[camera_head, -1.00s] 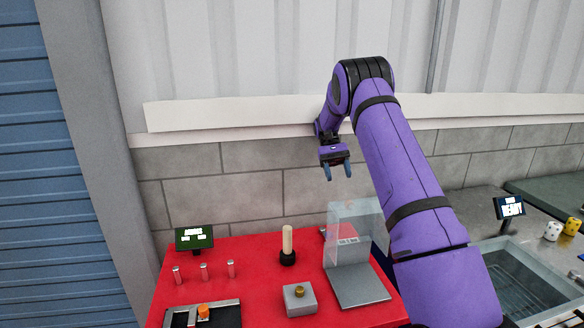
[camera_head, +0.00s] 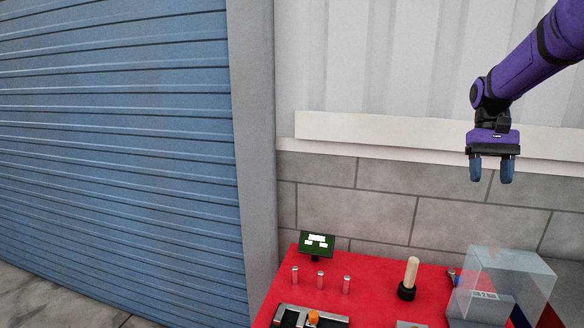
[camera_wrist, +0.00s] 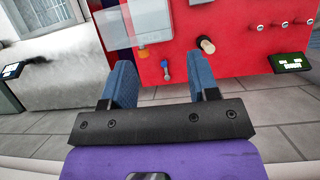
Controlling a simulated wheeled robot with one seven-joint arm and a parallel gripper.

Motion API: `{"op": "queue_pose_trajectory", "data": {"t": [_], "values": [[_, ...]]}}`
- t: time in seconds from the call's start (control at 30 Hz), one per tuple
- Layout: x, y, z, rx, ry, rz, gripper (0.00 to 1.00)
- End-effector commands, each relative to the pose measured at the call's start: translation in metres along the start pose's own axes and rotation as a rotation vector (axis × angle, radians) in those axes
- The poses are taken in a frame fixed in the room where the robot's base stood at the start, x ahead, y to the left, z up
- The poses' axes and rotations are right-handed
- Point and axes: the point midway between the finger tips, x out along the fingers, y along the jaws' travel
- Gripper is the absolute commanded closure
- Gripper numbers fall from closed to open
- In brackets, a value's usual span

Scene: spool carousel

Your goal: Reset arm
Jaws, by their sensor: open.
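My gripper (camera_head: 491,169) is open and empty in the head view. It hangs in front of the wall at the upper right, fingers pointing down, well above the red table (camera_head: 380,300). In the wrist view my gripper (camera_wrist: 163,88) shows its two blue fingers apart with nothing between them. The purple arm comes in from the upper right corner of the head view.
The red table bears a small green screen (camera_head: 317,244), several silver pegs (camera_head: 320,280), a wooden handle on a black base (camera_head: 411,275), and a clear box (camera_head: 505,285). A blue shutter (camera_head: 110,140) fills the left. The air around my gripper is clear.

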Motion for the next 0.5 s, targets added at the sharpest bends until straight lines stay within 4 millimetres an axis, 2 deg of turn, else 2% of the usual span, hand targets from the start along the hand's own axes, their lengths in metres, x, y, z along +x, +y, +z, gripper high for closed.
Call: {"op": "queue_pose_trajectory", "data": {"t": [0.03, 0.2, 0.5], "values": [[-0.004, -0.004, 0.017, -0.014, 0.037, -0.002, 0.45], [-0.008, -0.016, 0.064, -0.055, 0.159, -0.008, 0.45], [0.001, -0.031, 0.143, -0.130, 0.373, -0.019, 0.45]]}}
